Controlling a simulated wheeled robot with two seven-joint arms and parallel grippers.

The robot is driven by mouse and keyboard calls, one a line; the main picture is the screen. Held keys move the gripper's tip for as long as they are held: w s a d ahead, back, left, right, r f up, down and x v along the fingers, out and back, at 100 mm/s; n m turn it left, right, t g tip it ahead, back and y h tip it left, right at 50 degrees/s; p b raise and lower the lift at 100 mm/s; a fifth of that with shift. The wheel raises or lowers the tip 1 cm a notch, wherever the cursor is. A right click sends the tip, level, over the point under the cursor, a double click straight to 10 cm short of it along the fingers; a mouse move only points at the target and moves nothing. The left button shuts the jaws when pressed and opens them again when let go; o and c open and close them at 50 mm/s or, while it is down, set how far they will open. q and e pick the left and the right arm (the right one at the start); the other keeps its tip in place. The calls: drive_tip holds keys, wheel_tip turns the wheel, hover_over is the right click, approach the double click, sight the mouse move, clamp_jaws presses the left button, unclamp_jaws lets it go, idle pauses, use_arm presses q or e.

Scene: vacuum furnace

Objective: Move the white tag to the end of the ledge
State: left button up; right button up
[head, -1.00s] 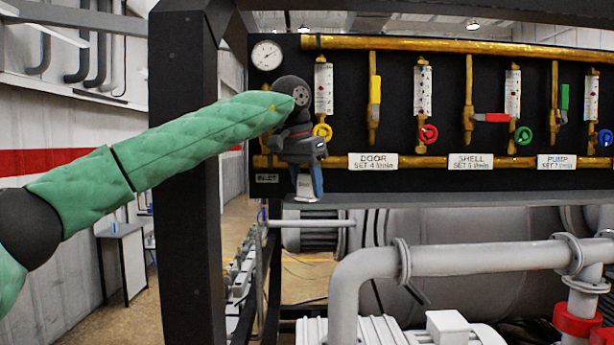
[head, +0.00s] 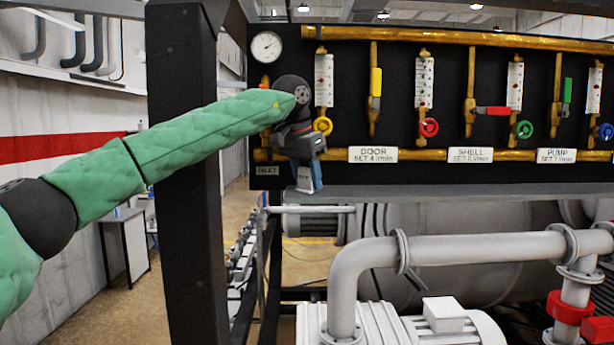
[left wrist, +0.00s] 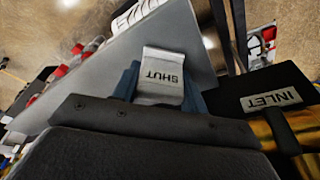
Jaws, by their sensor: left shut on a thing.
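The white tag (head: 305,180) hangs below my left gripper (head: 307,172) in the head view. In the left wrist view the white tag (left wrist: 162,75) reads SHUT and sits between the blue fingertips of my left gripper (left wrist: 163,88), which are shut on it. The grey ledge (head: 450,191) runs along the bottom of the black panel. My gripper is at the panel's left end, near the INLET label (head: 267,170). A grey flat surface, seemingly the ledge (left wrist: 90,88), lies beyond the tag in the wrist view. I cannot tell whether the tag touches it. My right gripper is out of view.
The black panel carries brass pipes (head: 430,38), coloured valves and a round gauge (head: 266,46) near my arm. A dark upright post (head: 188,200) stands behind my left forearm. A grey pipe (head: 450,252) and a motor (head: 390,325) sit below the ledge.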

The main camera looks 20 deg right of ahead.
sight(303, 190)
use_arm(q)
drive_tip(key=o, duration=0.9)
drive_tip(key=shift+f, duration=0.15)
drive_tip(key=shift+o, duration=0.3)
drive_tip(key=shift+r, duration=0.2)
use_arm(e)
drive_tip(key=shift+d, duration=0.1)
